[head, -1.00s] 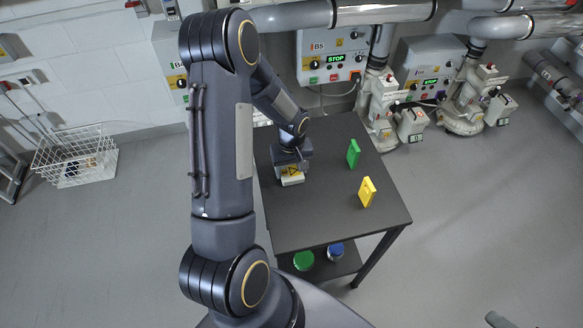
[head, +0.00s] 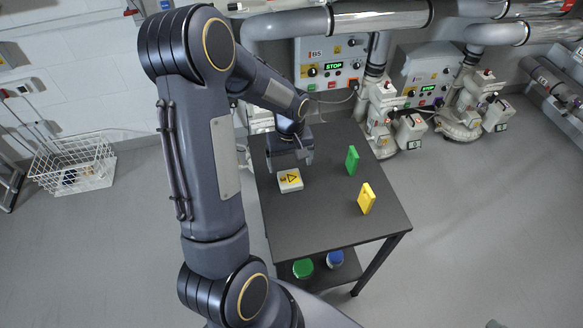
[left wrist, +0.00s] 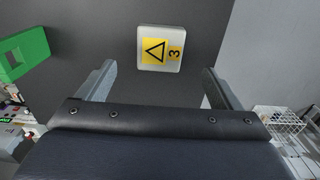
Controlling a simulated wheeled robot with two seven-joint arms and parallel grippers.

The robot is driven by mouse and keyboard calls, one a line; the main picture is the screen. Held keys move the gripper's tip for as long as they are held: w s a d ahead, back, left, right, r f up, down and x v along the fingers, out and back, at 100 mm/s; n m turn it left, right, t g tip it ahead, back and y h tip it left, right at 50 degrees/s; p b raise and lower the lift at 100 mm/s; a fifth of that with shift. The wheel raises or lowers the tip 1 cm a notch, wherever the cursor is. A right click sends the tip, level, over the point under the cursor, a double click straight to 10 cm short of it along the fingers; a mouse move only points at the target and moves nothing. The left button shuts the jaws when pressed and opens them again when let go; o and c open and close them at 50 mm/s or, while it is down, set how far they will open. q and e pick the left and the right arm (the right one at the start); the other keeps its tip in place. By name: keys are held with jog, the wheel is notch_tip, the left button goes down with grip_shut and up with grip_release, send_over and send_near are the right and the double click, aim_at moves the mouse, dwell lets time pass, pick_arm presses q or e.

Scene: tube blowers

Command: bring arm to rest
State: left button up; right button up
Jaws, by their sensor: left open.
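My left gripper (head: 291,162) is above the left part of the dark table (head: 325,220), open and empty. In the left wrist view its two fingers (left wrist: 155,85) stand wide apart. A white block with a yellow warning label (head: 289,180) lies on the table just in front of the gripper in the head view. The same block shows between and beyond the fingers in the left wrist view (left wrist: 160,48), apart from them. My right gripper is not in view.
A green block (head: 352,160) and a yellow block (head: 367,198) stand on the table's right half. Green and blue round items (head: 303,268) are on the lower shelf. Control boxes (head: 333,62), pipes and blowers line the back wall. A wire basket (head: 75,163) stands at left.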

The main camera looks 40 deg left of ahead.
pick_arm(q)
jog(key=shift+r, duration=0.55)
jog(key=s+d+r+m+t+h, duration=0.1)
jog(key=s+d+r+m+t, duration=0.3)
jog(key=r, duration=0.6)
jog(key=s+d+r+m+h, duration=0.1)
jog(key=s+d+r+m, duration=0.1)
jog(key=s+d, duration=0.3)
jog(key=s+d+r+m+t+h, duration=0.1)
jog(key=s+d+r+m, duration=0.1)
jog(key=s+d, duration=0.3)
jog(key=s+r, duration=0.1)
jog(key=s, duration=0.3)
jog(key=shift+r+m+t+h, duration=0.3)
jog(key=shift+h, duration=0.1)
